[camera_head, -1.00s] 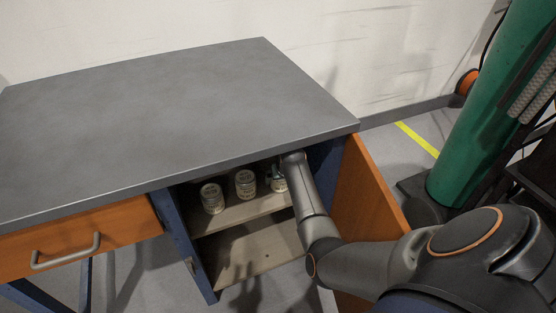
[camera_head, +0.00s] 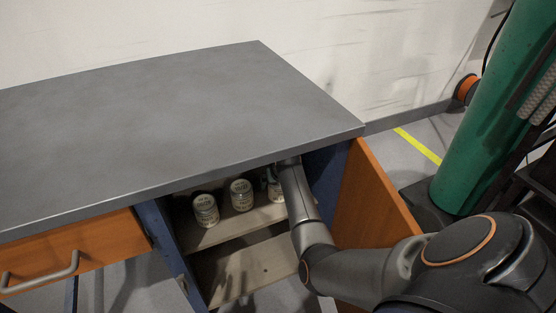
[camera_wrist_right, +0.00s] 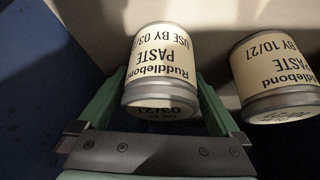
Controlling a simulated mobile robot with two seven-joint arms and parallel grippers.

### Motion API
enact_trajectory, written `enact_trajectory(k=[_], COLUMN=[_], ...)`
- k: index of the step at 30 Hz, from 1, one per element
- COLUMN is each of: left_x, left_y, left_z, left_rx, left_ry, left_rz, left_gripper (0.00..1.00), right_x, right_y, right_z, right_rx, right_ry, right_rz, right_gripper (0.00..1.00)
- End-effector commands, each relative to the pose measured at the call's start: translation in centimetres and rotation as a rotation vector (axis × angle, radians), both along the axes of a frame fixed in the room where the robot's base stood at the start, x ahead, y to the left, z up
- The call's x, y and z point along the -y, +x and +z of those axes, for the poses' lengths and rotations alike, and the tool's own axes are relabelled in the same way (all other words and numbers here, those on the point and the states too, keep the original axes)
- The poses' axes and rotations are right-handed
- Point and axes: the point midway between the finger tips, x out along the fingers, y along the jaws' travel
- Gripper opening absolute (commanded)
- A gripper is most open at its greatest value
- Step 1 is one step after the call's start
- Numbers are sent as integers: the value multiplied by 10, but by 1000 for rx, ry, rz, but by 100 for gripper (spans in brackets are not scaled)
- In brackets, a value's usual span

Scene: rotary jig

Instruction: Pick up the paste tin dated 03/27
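The paste tin marked 03/2-something on its side and 03/27 on its end (camera_wrist_right: 160,70) has a cream label and grey metal rims. It stands rightmost on the cabinet's upper shelf in the head view (camera_head: 275,190), partly hidden by my right arm. My right gripper (camera_wrist_right: 160,85) has one green finger on each side of this tin, very close to it; I cannot tell whether they press on it. My left gripper is not in view.
A paste tin marked 10/27 (camera_wrist_right: 275,75) stands close beside the right finger. Another tin (camera_head: 205,210) is farther left on the shelf (camera_head: 228,230). The grey tabletop (camera_head: 190,110) overhangs my arm, and the open orange door (camera_head: 370,200) is to its right.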

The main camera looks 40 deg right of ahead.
Motion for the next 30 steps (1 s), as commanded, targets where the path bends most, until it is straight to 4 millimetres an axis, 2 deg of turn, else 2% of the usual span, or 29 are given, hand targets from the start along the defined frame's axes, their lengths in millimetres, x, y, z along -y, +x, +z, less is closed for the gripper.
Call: enact_trajectory(k=[2, 24, 30], left_x=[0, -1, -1], left_y=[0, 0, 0], left_z=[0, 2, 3], left_rx=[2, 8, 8], left_ry=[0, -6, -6], left_rz=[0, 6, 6], left_gripper=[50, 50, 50], right_x=[0, 0, 0], right_y=[0, 0, 1], right_z=[0, -1, 1], right_rx=[0, -1, 2], right_ry=[0, 0, -1], right_rz=[0, 0, 0], right_gripper=[90, 7, 7])
